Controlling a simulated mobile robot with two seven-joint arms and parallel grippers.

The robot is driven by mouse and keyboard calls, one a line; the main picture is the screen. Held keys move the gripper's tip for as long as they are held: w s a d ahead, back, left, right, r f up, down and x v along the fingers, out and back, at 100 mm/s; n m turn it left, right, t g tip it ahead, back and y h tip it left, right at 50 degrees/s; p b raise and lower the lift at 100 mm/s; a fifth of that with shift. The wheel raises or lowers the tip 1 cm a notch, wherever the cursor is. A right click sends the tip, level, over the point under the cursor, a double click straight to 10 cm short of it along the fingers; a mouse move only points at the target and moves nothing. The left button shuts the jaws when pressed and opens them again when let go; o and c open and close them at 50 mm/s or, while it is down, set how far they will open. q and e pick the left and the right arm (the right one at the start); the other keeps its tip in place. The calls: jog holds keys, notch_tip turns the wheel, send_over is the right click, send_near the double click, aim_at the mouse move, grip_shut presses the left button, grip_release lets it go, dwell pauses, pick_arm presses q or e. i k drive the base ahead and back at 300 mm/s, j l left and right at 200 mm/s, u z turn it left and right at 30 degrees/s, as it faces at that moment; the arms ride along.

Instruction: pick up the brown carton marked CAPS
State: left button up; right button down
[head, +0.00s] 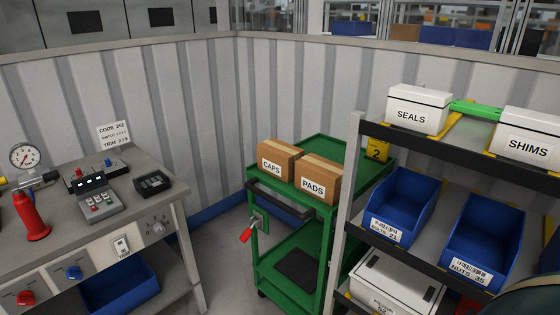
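The brown carton marked CAPS (276,161) sits on the top shelf of the green cart (326,147), at its left side. It is a closed box with a white label on its front face. A similar brown carton marked PADS (316,182) stands close beside it to the right. Neither of my grippers shows in the head view.
A shelf rack with white SEALS (415,112) and SHIMS (530,140) boxes and blue bins (401,204) stands right of the cart, its post (350,180) close by. A grey workbench (150,197) is on the left. A corrugated wall (190,110) is behind. Floor shows between bench and cart.

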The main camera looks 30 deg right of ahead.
aim_at(278, 159)
jog(key=i, duration=1.2)
jog(key=l+z, duration=0.05)
